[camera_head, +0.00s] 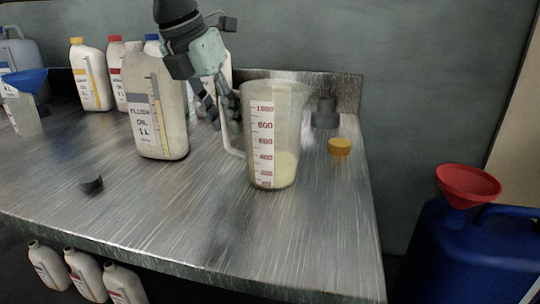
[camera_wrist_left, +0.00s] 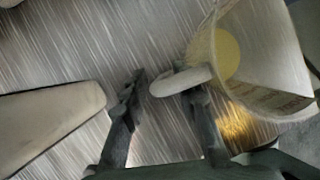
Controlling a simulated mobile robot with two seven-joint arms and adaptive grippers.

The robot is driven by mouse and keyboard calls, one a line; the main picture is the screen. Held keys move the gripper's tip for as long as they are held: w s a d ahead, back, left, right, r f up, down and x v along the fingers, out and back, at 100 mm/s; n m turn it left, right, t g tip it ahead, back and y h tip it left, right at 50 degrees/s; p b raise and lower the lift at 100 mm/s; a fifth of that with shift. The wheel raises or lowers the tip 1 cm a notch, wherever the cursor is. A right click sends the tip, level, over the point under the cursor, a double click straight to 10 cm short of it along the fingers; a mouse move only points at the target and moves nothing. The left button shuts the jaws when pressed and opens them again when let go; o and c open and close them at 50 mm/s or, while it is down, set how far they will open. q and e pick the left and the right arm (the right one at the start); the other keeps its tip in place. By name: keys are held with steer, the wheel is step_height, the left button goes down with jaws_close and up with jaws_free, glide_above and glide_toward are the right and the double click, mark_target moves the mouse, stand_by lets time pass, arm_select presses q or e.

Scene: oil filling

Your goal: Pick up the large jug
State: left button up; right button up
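The large jug (camera_head: 279,130) is a clear measuring jug with a red-marked scale and a little pale yellow liquid at its bottom. It stands upright on the metal workbench, its handle on the left side. My left gripper (camera_head: 219,104) is at the upper part of that handle, with its fingers pointing down. In the left wrist view the fingers (camera_wrist_left: 160,73) are apart, and the pale handle (camera_wrist_left: 181,82) lies by the right finger; I cannot tell whether they touch. The jug (camera_wrist_left: 262,65) fills the right side of that view. My right gripper is not in view.
A flush oil bottle (camera_head: 157,110) stands close left of the gripper. A yellow cap (camera_head: 340,146) lies right of the jug, and a black cap (camera_head: 92,184) lies front left. More bottles and a blue funnel (camera_head: 24,80) stand behind. The front of the workbench (camera_head: 210,225) is clear.

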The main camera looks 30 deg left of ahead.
arm_select(q)
jaws_close()
steer(key=shift+r, duration=0.25)
